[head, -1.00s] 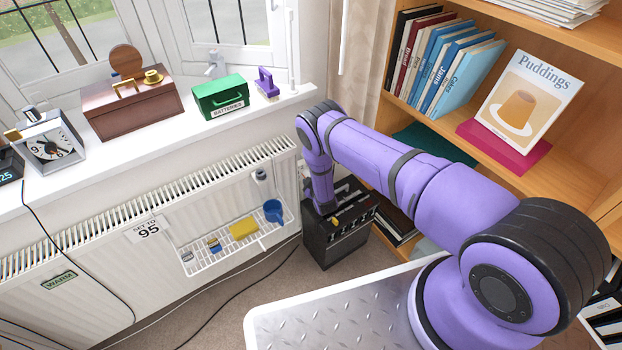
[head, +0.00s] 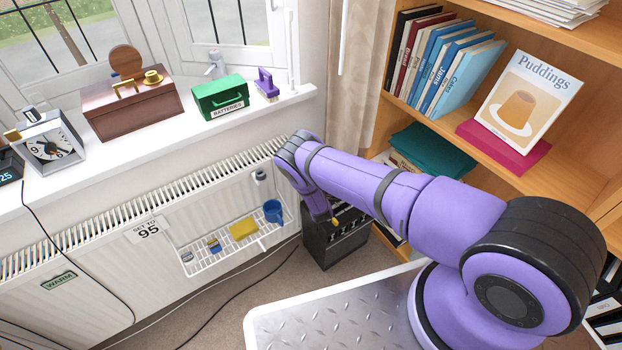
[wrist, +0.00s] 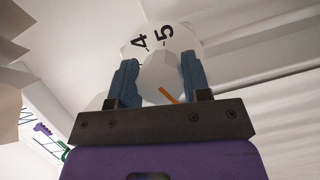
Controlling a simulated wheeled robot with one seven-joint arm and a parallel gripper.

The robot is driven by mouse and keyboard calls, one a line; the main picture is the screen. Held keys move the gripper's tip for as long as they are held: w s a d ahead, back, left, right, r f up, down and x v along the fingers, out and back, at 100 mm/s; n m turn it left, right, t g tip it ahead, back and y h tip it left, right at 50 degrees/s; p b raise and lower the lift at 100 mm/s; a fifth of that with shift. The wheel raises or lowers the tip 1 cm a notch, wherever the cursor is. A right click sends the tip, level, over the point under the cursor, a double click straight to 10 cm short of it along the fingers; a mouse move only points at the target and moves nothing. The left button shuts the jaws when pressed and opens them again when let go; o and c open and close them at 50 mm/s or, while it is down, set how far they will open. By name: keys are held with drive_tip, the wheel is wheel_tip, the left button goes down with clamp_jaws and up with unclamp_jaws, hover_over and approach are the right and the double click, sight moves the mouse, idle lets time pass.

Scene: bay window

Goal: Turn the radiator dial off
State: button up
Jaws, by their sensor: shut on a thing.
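In the wrist view, the radiator dial shows a pale grip knob (wrist: 158,75) with an orange pointer mark, in front of a round white face (wrist: 185,38) with black figures 4 and 5. My gripper (wrist: 160,72) has its two dark blue-grey fingers closed on either side of this knob. The pointer slants toward the lower right in that picture, away from the visible 4 and 5. The rest of the scale is out of sight. In the head view, my arm hides the dial and the gripper at the right end of the white radiator (head: 100,250).
A wire rack (head: 215,267) with a blue mug (head: 273,210) and yellow sponge (head: 243,228) hangs on the radiator, left of my arm. A black box (head: 338,248) stands on the floor below my arm. A bookcase (head: 585,120) is at right. The windowsill holds several items.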

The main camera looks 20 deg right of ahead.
idle(0.3)
drive_tip(key=o, duration=0.9)
drive_tip(key=shift+s, duration=0.1)
drive_tip(key=s, duration=1)
drive_tip(key=shift+s+a+r, duration=0.3)
drive_tip(key=shift+a, duration=0.05)
drive_tip(key=shift+s, duration=0.1)
